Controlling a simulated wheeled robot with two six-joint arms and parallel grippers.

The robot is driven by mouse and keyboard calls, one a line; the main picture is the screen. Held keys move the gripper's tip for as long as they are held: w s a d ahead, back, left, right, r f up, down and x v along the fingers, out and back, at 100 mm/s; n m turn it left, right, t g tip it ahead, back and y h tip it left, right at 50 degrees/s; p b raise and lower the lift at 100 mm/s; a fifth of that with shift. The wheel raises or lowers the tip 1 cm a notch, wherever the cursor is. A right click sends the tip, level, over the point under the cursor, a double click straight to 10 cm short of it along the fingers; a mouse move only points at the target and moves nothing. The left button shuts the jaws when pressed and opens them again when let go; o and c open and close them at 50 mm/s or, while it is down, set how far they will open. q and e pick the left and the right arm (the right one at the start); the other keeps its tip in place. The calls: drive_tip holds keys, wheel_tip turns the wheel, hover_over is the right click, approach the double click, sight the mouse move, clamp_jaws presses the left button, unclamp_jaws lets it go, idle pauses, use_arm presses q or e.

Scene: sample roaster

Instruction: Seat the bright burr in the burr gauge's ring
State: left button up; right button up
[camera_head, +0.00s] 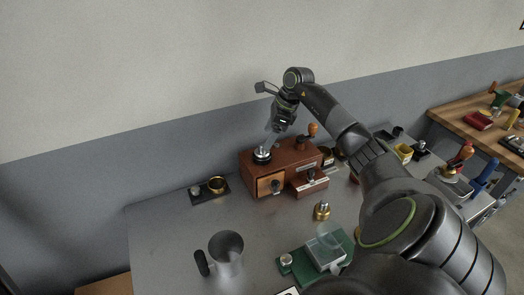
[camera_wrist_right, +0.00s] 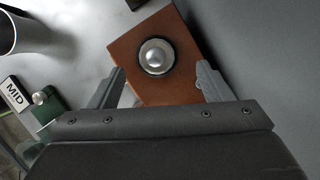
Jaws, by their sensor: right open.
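The bright burr (camera_head: 262,153) is a silvery, domed piece in a dark round seat on top of the wooden box (camera_head: 254,166). In the right wrist view the burr (camera_wrist_right: 155,55) shows from above, beyond and between the fingertips. My right gripper (camera_head: 270,139) is just above it, pointing down; in the wrist view its jaws (camera_wrist_right: 159,72) are open and empty. What looks like the burr gauge is a small dark plate (camera_head: 204,195) left of the box, with a brass ring (camera_head: 217,184) and a silvery knob. My left gripper is out of view.
A metal mug (camera_head: 227,255) stands at the front left of the grey table (camera_head: 160,225). A brass piece (camera_head: 321,211) and a green stand (camera_head: 294,261) are at front right. My right arm covers part of the table's right side. Between gauge and mug the table is clear.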

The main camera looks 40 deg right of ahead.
sight(263, 144)
drive_tip(key=shift+w+a+f+p, duration=0.1)
drive_tip(key=shift+a+f+p, duration=0.2)
drive_tip(key=shift+f+p, duration=0.2)
drive_tip(key=p+x, duration=0.2)
drive_tip(key=x, duration=0.1)
drive_tip(key=shift+a, duration=0.25)
drive_tip(key=shift+w+a+f, duration=0.1)
drive_tip(key=shift+w+f, duration=0.1)
drive_tip(key=shift+f, duration=0.35)
drive_tip(key=shift+r, duration=0.1)
drive_tip(key=c, duration=1.3)
